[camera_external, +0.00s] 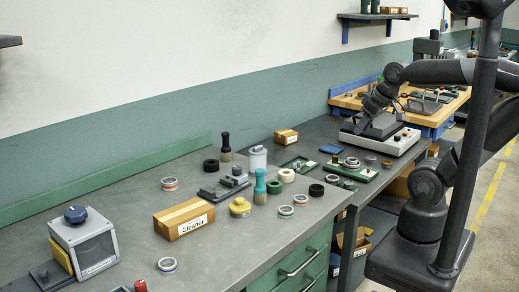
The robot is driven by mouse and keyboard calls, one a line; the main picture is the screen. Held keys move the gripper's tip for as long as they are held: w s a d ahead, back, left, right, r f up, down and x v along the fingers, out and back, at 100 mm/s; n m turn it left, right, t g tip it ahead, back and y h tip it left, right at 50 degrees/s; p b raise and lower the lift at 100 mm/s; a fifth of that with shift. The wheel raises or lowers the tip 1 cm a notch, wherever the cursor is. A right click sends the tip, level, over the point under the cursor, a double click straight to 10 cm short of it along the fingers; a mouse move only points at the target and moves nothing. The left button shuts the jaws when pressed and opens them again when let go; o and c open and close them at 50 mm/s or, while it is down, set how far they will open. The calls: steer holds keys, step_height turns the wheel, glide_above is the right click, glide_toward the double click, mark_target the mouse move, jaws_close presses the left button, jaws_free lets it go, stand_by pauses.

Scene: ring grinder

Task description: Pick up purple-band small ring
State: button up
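A small metal ring (167,265) with what looks like a purple band lies flat on the grey bench top at the front left, between the grey box with a blue knob and the front edge. Its band is small in view, so the colour is not certain. My gripper (372,127) is far to the right of it, at the end of my arm, low over or beside a light-coloured machine (380,138). Its fingers are too small and dark against the machine to tell whether they are open or shut, or whether anything is between them.
A "Cleaner" carton (184,218), a yellow round pot (240,207), brushes (260,186) and several other rings (169,183) stand across the bench. The grey box with a blue knob (84,241) is left of the ring. Green trays (350,171) lie near the machine. Bare bench surrounds the ring.

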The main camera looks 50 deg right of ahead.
stand_by(0.4)
steer(key=o, duration=0.7)
